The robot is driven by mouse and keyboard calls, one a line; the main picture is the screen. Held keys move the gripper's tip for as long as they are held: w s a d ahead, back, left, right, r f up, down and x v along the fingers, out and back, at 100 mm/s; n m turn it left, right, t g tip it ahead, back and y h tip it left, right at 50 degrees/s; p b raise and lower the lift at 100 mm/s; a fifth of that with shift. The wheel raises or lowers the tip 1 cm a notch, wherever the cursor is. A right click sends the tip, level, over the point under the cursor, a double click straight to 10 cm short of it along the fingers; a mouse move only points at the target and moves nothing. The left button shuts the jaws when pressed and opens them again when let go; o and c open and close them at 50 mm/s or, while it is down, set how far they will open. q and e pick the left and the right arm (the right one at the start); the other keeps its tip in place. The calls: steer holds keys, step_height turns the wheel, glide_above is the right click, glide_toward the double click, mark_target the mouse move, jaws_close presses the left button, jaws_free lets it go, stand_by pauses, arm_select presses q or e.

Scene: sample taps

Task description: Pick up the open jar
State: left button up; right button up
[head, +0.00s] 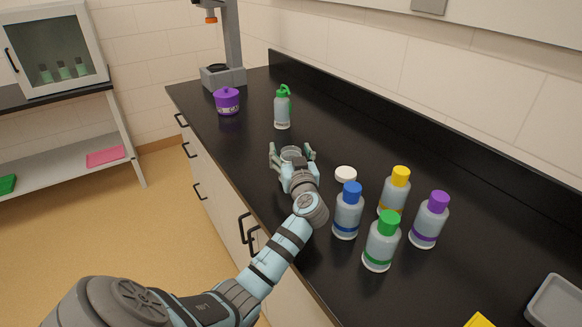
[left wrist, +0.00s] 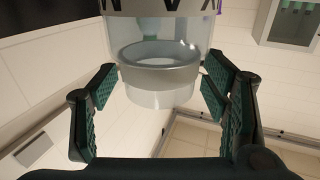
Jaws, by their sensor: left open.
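The open jar (head: 291,152) is clear, with no lid on it, and stands on the black counter. My left gripper (head: 292,158) is open at the jar, with a finger on each side of it. In the left wrist view the jar (left wrist: 158,65) fills the space between the spread green-padded fingers (left wrist: 160,88). Its glassy rim and dark lettering show there. A gap shows between each finger and the jar. My right gripper is in neither view.
Blue- (head: 347,212), green- (head: 381,243), yellow- (head: 395,190) and purple-capped (head: 430,222) bottles stand close to my left gripper's right. A green-topped spray bottle (head: 282,108) and a purple pot (head: 227,101) stand beyond the jar.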

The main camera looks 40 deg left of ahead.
arm_select(q)
steer(key=c, duration=1.3)
